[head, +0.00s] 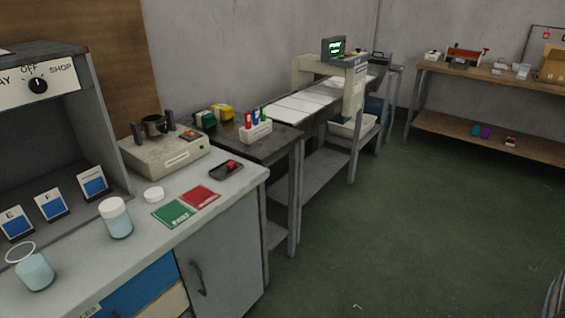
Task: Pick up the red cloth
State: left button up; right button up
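The red cloth (200,197) lies flat on the light grey worktop (232,189), close to its front edge. A green cloth (173,214) lies flat just to its left, almost touching or touching it; I cannot tell which. Nothing covers the red cloth. Neither of my grippers shows in the head view.
A dark tray with a red item (226,170) sits behind the red cloth. A beige device (165,157) stands behind. Green floor (400,240) is open at right.

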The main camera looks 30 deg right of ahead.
aim_at(231, 165)
jog(key=z, duration=0.65)
jog(key=u, duration=0.4)
jog(key=i+l+u, duration=0.1)
jog(key=u, duration=0.25)
jog(key=l+u, duration=0.15)
jog(key=u, duration=0.25)
jog(key=i+l+u, duration=0.15)
jog(key=l+u, duration=0.15)
jog(key=l, duration=0.15)
jog(key=l+u, duration=0.25)
jog(key=l, duration=0.15)
jog(key=i+l, duration=0.1)
jog(key=l, duration=0.5)
jog(key=i+l+u, duration=0.15)
jog(key=l, duration=0.45)
jog(key=k, duration=0.05)
